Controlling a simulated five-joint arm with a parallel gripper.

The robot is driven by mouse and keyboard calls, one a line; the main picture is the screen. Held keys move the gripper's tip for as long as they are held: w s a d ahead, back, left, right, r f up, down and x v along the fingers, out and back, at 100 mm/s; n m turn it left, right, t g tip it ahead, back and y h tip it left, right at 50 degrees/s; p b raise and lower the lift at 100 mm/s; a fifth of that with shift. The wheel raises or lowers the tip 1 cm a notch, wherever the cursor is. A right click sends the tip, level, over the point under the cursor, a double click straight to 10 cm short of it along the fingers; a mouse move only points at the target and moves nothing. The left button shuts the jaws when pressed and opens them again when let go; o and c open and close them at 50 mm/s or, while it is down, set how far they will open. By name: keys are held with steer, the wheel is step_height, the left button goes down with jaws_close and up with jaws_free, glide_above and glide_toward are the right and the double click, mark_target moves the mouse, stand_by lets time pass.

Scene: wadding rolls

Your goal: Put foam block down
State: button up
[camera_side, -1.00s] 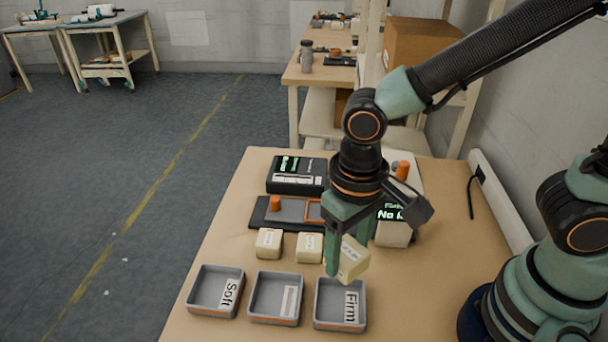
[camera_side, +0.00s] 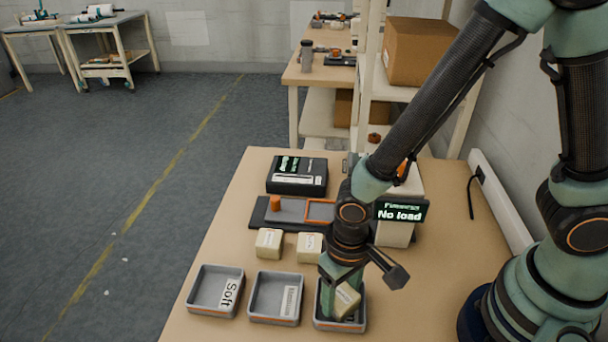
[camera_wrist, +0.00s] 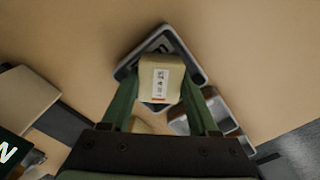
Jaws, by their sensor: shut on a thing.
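My gripper (camera_side: 342,292) is shut on a cream foam block (camera_side: 346,301) with a white label. The block is tilted and sits low inside the grey right-hand tray (camera_side: 340,326), whose label is mostly hidden by my gripper. In the wrist view the block (camera_wrist: 162,82) is between the two green fingers, with the tray rim (camera_wrist: 182,40) behind it. I cannot tell whether the block touches the tray floor. Two more foam blocks, the left one (camera_side: 269,242) and the right one (camera_side: 309,248), stand on the table behind the trays.
The Soft tray (camera_side: 205,310) and the middle tray (camera_side: 262,316) are empty to the left. Behind the blocks are a dark-based fixture (camera_side: 262,224) and a black box (camera_side: 296,187). A tester with a "No load" display (camera_side: 401,211) stands right of them. The table's right side is clear.

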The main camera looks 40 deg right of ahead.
mark_target(341, 294)
steer(key=shift+f, duration=0.15)
steer(key=o, duration=1.1)
steer(key=shift+o, duration=0.2)
step_height(341, 294, up, 12)
steer(key=w+d+r+t, duration=0.2)
steer(key=d+r, duration=0.4)
steer(key=d, duration=0.3)
steer(key=w+d+r+t, duration=0.3)
steer(key=d+r, duration=0.3)
steer(key=d, duration=0.2)
steer(key=shift+d+t, duration=0.3)
steer(key=shift+d, duration=0.1)
